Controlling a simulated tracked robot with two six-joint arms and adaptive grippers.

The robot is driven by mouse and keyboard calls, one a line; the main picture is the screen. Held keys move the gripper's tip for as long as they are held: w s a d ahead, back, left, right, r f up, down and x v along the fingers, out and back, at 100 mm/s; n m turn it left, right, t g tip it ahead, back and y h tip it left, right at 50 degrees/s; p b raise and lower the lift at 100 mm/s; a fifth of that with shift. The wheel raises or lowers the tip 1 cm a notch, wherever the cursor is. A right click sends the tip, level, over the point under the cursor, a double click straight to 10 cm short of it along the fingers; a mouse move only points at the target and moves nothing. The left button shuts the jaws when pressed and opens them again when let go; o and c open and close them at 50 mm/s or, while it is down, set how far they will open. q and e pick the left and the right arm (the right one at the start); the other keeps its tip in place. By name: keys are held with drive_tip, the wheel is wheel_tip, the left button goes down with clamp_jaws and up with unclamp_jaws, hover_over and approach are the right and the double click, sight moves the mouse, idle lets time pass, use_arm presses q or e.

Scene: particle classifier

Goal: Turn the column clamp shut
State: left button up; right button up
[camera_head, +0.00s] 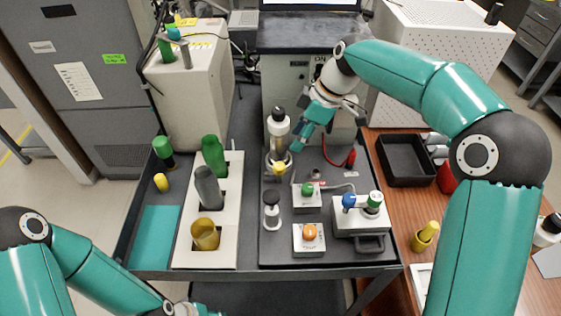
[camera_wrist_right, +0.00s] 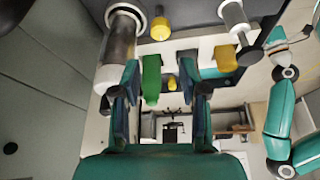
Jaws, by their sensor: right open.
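The column (camera_head: 279,125) is a pale upright cylinder with a black cap, standing at the back middle of the dark cart top. A yellow knob (camera_head: 280,168), which looks like the clamp's handle, sits low at its front. In the right wrist view the column (camera_wrist_right: 118,48) is large at upper left, and a yellow knob (camera_wrist_right: 160,28) shows beside it. My right gripper (camera_head: 299,146) is just right of the column, pointing down and left. Its fingers are apart in the wrist view (camera_wrist_right: 160,75), with no visible grip on anything. My left gripper (camera_head: 195,309) is mostly cut off at the bottom edge.
A white rack (camera_head: 230,255) with green, grey and yellow cylinders stands left of the column. Button boxes with green (camera_head: 308,189) and orange (camera_head: 310,232) tops and a device with a blue knob (camera_head: 349,200) stand front right. A black tray (camera_head: 405,170) lies on the wooden table.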

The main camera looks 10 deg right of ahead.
sight(279, 165)
drive_tip(key=p+x, duration=0.1)
drive_tip(key=x, duration=1)
drive_tip(key=shift+a+f, duration=0.15)
drive_tip(key=shift+f, duration=0.1)
